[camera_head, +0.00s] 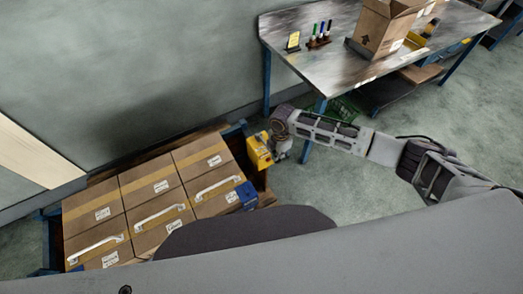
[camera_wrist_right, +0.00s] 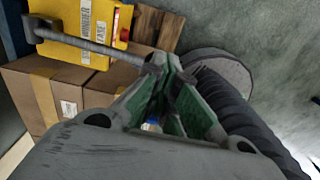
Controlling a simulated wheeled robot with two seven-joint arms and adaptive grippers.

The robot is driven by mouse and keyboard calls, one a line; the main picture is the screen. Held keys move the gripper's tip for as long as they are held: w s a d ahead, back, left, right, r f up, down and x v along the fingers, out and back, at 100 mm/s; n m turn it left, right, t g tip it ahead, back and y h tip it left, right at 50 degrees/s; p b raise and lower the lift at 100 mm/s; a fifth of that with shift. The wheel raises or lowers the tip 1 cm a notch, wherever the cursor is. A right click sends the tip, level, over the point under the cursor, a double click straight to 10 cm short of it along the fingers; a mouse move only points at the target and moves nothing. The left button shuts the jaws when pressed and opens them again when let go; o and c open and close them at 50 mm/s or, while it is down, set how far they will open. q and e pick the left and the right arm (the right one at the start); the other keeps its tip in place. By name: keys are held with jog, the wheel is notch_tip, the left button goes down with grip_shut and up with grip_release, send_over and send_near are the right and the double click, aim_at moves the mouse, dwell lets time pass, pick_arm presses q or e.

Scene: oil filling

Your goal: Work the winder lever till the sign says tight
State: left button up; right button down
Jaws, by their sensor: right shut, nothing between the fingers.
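The yellow winder (camera_head: 258,151) sits at the right end of the box stack in the head view. It fills the top left of the right wrist view (camera_wrist_right: 70,45), with small labels too blurred to read. Its grey lever (camera_wrist_right: 95,48) reaches from the winder toward my right fingertips; in that view its end meets or passes behind them, and I cannot tell if they touch. My right gripper (camera_head: 281,152) is beside the winder, shut and empty; its green-lined fingers show in the wrist view (camera_wrist_right: 163,68). My left gripper is not in view.
Cardboard boxes (camera_head: 155,190) with white handles stand on a pallet by the wall. A metal table (camera_head: 330,65) at the back holds an open carton (camera_head: 380,28), coloured pens (camera_head: 320,33) and a small yellow sign (camera_head: 293,41). A green crate (camera_head: 342,108) is below. Floor on the right is clear.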

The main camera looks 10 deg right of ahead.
jog(key=shift+w+a+r+p, duration=0.1)
jog(key=shift+w+r+p, duration=0.1)
jog(key=shift+r+p, duration=1.1)
jog(key=shift+w+r+p, duration=0.15)
jog(key=shift+r+p, duration=0.95)
jog(key=shift+r, duration=0.35)
jog(key=shift+w+a+r+p, duration=0.1)
jog(key=shift+w+r+p, duration=0.15)
jog(key=shift+r, duration=1.05)
jog(key=shift+w+a+r+p, duration=0.1)
jog(key=shift+w+r, duration=0.1)
jog(key=shift+r, duration=1.05)
jog(key=shift+d+r+g+y+b, duration=0.2)
jog(key=shift+r+g+y+b, duration=0.2)
jog(key=shift+r+y+b, duration=0.95)
jog(key=shift+r+h, duration=0.25)
jog(key=shift+h, duration=0.1)
jog(key=shift+f, duration=0.2)
